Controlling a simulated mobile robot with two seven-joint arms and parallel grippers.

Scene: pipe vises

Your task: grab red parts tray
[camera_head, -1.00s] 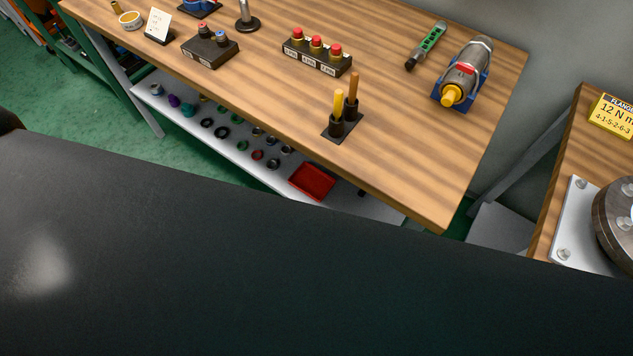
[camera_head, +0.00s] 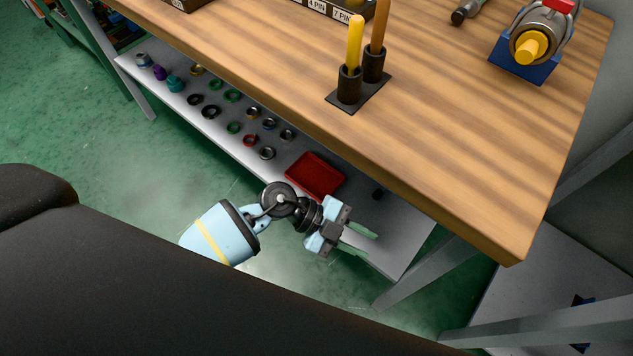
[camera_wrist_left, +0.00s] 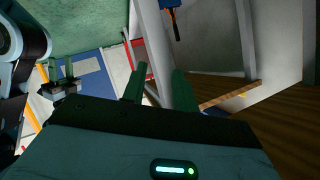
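The red parts tray (camera_head: 315,176) lies on the grey lower shelf (camera_head: 215,122) under the wooden workbench, near the shelf's right part. It looks empty in the head view. My left gripper (camera_head: 365,238) is in front of the shelf's edge, below and to the right of the tray in the picture, and apart from it. Its two green fingers stand apart with nothing between them. They also show in the left wrist view (camera_wrist_left: 158,85), with a gap between them. The tray cannot be made out in the left wrist view.
The wooden benchtop (camera_head: 455,130) overhangs the shelf. A holder (camera_head: 360,92) with a yellow and an orange-brown handled tool stands near its front edge. Several small rings lie on the shelf left of the tray. A grey bench leg (camera_head: 420,268) stands right of my left gripper.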

